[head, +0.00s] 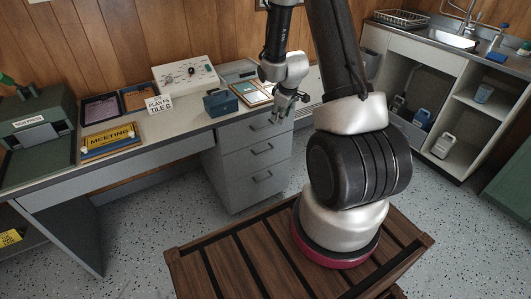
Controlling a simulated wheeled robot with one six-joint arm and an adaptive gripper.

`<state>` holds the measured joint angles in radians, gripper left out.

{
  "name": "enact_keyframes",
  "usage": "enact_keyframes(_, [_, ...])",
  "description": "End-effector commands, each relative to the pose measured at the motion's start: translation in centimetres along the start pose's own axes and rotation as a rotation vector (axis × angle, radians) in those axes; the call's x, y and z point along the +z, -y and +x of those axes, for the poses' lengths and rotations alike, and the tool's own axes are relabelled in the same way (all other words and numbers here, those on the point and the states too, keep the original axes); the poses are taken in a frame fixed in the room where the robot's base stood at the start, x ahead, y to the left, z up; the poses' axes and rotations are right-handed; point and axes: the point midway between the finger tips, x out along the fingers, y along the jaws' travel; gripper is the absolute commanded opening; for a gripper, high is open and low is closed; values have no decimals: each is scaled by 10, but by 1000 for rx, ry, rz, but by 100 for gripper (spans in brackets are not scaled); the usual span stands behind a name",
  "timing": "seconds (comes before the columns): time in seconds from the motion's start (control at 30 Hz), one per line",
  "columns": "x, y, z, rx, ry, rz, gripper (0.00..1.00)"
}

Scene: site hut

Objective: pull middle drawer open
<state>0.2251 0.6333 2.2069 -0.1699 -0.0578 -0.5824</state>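A grey drawer unit (250,190) stands under the right part of the desk, with a column of three drawers, each with a dark bar handle. The middle drawer (240,158) looks shut, its front level with the others, and its handle (263,149) is in plain view. The top drawer (235,135) and bottom drawer (240,187) also look shut. My gripper (287,109) is at the right end of the top drawer, above the middle handle and apart from it. Its fingers look spread, with nothing between them.
On the desk are a white control box (186,74), a blue box (220,102), a framed picture (251,93), a sign card (158,104), a yellow sign (109,136) and a green machine (38,135). A sink counter (425,50) stands at right. Speckled floor before the drawers is clear.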

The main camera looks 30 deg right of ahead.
Motion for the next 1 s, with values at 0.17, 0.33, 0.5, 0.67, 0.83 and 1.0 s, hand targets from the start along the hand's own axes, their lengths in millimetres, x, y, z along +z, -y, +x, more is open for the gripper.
enact_keyframes(0.17, [24, 8, 128, 37, -102, -205, 32])
enact_keyframes(0.33, [14, 11, 217, 274, -355, -543, 32])
enact_keyframes(0.5, [21, 31, 253, 578, -526, -790, 32])
enact_keyframes(0.67, [35, 48, 257, 785, -585, -897, 32])
enact_keyframes(0.83, [36, 51, 258, 870, -598, -931, 32])
enact_keyframes(1.0, [15, 42, 271, 875, -600, -932, 32])
